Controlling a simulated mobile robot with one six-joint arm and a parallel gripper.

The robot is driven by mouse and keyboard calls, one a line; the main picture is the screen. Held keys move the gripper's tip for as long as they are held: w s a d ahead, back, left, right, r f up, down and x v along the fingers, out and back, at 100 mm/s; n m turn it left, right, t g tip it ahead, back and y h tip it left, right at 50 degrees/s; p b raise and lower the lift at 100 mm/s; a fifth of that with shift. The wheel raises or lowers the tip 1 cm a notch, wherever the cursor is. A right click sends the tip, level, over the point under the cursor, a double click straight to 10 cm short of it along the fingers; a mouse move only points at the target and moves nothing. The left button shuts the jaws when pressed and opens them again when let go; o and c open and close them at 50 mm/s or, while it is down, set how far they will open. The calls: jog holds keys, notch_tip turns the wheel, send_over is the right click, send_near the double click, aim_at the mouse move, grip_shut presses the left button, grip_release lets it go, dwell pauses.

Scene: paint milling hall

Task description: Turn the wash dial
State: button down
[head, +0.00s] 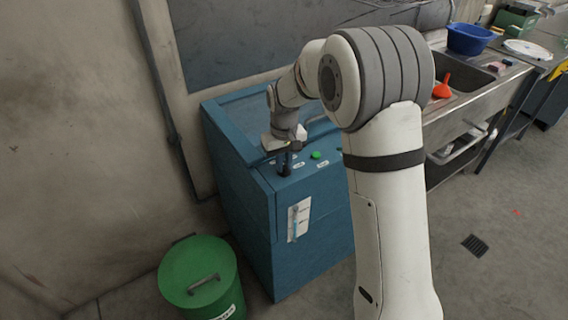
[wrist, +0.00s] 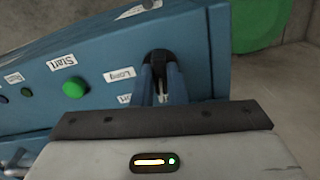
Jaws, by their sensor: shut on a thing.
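The blue washing machine (head: 240,190) stands against the wall, with its controls on a sloped front panel. My gripper (head: 284,165) points down onto the left part of this panel. In the wrist view my gripper (wrist: 160,85) is shut on the black wash dial (wrist: 159,57), its fingers on either side. Most of the dial is hidden by the fingers, so its pointer cannot be read. A "Long" label (wrist: 119,75) sits beside it, and another label is partly hidden. A green button (wrist: 74,89) marked "Start" is further left in the wrist view; the head view also shows it (head: 316,155).
A green lidded bin (head: 190,262) stands on the floor left of the machine. A steel sink bench (head: 490,95) with an orange funnel (head: 442,88) and a blue basin (head: 470,38) is to the right. The floor at right is clear around a drain (head: 474,245).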

jog(key=shift+n, duration=0.9)
jog(key=c, duration=1.4)
grip_release()
jog(key=shift+c, duration=0.2)
jog(key=shift+r+b, duration=0.4)
jog(key=shift+r, duration=3.55)
